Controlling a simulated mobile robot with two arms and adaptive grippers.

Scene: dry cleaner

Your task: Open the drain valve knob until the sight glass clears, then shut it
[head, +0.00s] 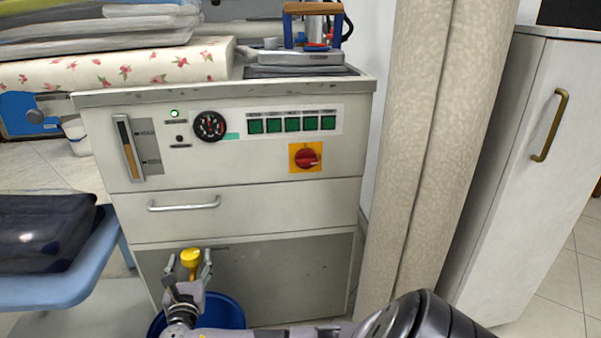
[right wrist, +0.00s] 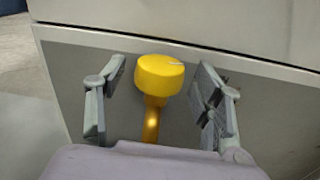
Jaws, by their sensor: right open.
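The yellow drain valve knob (head: 191,258) stands on a yellow stem low on the front of the white cabinet. My right gripper (head: 196,268) is open around it, with a finger on each side. In the right wrist view the knob (right wrist: 160,75) sits between the open fingers of my right gripper (right wrist: 158,90), with a gap on both sides. A pale mark shows on the knob's top. My left gripper is not in view.
A blue bucket (head: 222,311) stands on the floor below the knob, partly hidden by my right arm. The panel carries a round gauge (head: 210,126), several green buttons and a red switch (head: 307,158). A drawer handle (head: 184,204) sits above the knob. Rolled fabric (head: 425,130) stands right.

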